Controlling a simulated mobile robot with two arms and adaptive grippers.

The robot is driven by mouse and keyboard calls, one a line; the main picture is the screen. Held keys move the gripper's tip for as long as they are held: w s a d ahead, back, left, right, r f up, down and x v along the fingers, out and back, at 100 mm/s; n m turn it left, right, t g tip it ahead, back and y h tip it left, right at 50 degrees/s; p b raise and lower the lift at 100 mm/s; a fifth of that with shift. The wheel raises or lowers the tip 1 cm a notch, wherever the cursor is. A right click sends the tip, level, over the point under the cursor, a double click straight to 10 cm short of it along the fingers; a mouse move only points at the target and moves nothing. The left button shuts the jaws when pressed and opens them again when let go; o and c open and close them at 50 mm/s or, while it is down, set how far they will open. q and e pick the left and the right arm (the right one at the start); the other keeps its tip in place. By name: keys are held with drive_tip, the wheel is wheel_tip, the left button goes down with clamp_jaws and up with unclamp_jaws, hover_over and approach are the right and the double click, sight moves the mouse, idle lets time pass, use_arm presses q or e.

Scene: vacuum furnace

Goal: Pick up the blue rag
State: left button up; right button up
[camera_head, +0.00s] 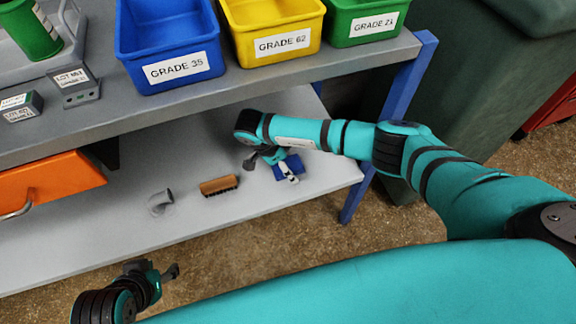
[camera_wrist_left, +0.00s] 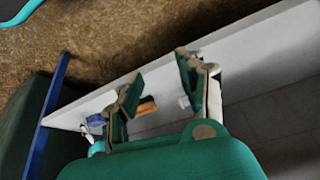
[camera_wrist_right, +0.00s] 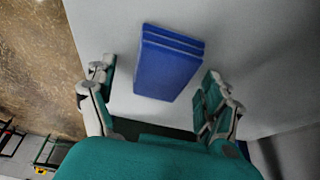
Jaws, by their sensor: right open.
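The folded blue rag (camera_head: 291,167) lies on the grey lower shelf near its right end. In the right wrist view the rag (camera_wrist_right: 168,62) shows as a stack of flat layers between and just beyond my fingers. My right gripper (camera_head: 277,162) is open over the rag, with one finger on each side and gaps to both; the arm partly hides the rag in the head view. My left gripper (camera_head: 168,273) is out in front of the shelf edge, empty. In the left wrist view its fingers (camera_wrist_left: 158,77) are spread apart.
A brown brush (camera_head: 219,186) and a grey pipe elbow (camera_head: 161,202) lie left of the rag on the lower shelf (camera_head: 265,205). The upper shelf, with blue (camera_head: 168,45), yellow (camera_head: 272,30) and green bins (camera_head: 363,22), overhangs it. A blue leg (camera_head: 357,196) stands at right.

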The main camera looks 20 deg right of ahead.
drive_tip(key=shift+f, duration=0.1)
idle(0.9)
drive_tip(key=shift+s+f, duration=0.1)
drive_tip(key=shift+s, duration=0.05)
drive_tip(key=c, duration=1.2)
